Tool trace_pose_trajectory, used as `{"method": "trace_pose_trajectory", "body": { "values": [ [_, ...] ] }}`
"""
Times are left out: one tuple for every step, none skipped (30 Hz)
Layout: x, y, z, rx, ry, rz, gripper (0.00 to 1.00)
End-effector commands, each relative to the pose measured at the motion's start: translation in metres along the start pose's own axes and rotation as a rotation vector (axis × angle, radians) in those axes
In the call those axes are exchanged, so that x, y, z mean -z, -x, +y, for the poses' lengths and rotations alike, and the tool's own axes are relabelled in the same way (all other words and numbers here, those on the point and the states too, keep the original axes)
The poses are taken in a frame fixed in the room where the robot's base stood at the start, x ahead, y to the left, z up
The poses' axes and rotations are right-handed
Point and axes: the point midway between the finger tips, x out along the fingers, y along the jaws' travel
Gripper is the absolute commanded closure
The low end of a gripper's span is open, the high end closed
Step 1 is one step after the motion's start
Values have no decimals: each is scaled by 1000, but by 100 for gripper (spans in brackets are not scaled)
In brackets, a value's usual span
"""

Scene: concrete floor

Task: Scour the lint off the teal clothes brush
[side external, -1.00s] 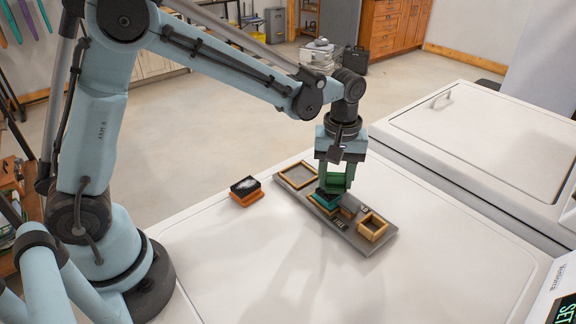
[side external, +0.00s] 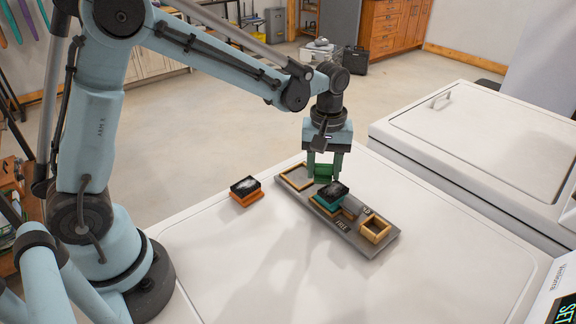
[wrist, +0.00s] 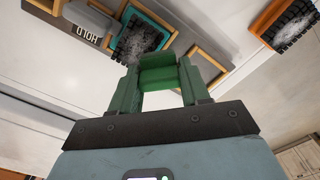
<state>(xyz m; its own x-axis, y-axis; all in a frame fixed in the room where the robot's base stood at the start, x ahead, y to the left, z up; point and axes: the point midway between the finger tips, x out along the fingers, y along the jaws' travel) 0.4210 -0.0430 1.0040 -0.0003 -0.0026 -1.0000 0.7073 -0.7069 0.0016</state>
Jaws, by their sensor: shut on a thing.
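The teal clothes brush (side external: 324,205) sits on a grey tray, bristles up. Its dark bristles carry a pale grey lint patch, also seen on the brush in the wrist view (wrist: 150,22). My gripper (side external: 324,172) is shut on a green block (wrist: 160,75), which shows between the two green fingers. In the side view the block is just behind and left of the teal brush, near the empty left wooden frame. Whether it touches the brush or the tray, I cannot tell.
The grey tray (side external: 345,232) has a left wooden frame (side external: 297,177), a right wooden frame (side external: 375,230) and labels, one reading HOLD. An orange brush (side external: 246,196) with linty dark bristles stands left of the tray. The white top in front is clear.

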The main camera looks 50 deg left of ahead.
Motion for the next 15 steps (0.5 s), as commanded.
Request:
{"method": "trace_pose_trajectory", "body": {
  "values": [
    [0,0,0,0,0,0,78],
    [0,1,0,0,0,0,78],
    [0,2,0,0,0,0,78],
    [0,4,0,0,0,0,78],
    [0,6,0,0,0,0,78],
    [0,9,0,0,0,0,78],
    [0,12,0,0,0,0,78],
    [0,14,0,0,0,0,78],
    [0,18,0,0,0,0,78],
    [0,21,0,0,0,0,78],
    [0,24,0,0,0,0,78],
    [0,27,0,0,0,0,78],
    [0,30,0,0,0,0,78],
    [0,33,0,0,0,0,78],
    [0,36,0,0,0,0,78]
  ]
}}
